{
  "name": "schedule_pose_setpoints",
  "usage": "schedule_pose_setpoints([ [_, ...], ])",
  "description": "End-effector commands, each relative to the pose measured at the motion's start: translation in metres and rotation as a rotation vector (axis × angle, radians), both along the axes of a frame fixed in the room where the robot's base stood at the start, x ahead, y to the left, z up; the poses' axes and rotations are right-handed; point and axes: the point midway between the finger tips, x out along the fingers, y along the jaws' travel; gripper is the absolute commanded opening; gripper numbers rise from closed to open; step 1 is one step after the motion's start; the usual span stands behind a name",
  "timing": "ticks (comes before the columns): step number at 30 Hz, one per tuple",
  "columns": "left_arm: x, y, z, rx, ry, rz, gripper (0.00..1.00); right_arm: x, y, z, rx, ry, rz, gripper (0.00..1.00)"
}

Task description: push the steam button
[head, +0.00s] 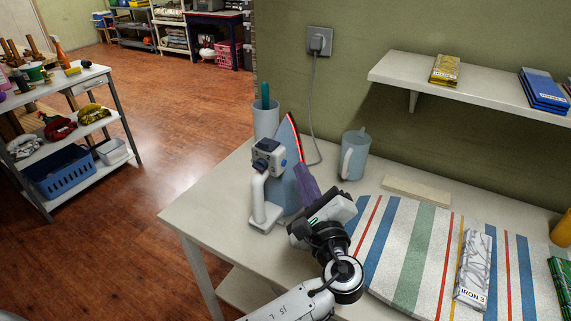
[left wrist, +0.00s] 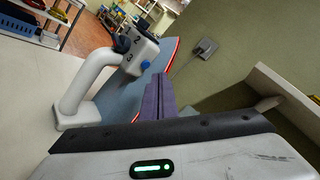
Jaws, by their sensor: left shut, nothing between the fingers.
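A steam iron (head: 287,145) stands upright on its heel on the white table, with a blue-grey body, red edge and white handle (head: 262,200). Its white control block carries dark blue knobs and a small round blue button (head: 283,162). The iron (left wrist: 140,92) also fills the middle left of the left wrist view, with the blue button (left wrist: 146,65) facing the camera. Which control is the steam button I cannot tell. My left gripper (head: 299,169) has purple fingers, shut and empty, just right of the iron. Whether the fingers touch it is unclear. My right gripper is not in view.
A striped ironing mat (head: 412,250) with a packet marked IRON (head: 474,270) covers the table's right. A mug (head: 354,155) and a holder (head: 266,118) stand behind. A cord runs to the wall outlet (head: 319,41). A wall shelf (head: 480,88) hangs above.

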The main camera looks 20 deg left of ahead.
Motion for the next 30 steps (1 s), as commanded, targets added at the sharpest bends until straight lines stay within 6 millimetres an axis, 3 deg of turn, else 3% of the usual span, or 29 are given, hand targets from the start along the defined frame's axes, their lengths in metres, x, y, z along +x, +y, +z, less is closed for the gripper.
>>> schedule_pose_setpoints([
  [15, -0.005, -0.049, 0.000, 0.000, -0.001, -0.001, 0.00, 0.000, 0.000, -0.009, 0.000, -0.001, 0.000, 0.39],
  [30, -0.005, -0.051, 0.000, 0.001, -0.001, -0.001, 0.00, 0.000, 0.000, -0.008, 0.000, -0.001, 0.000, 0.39],
])
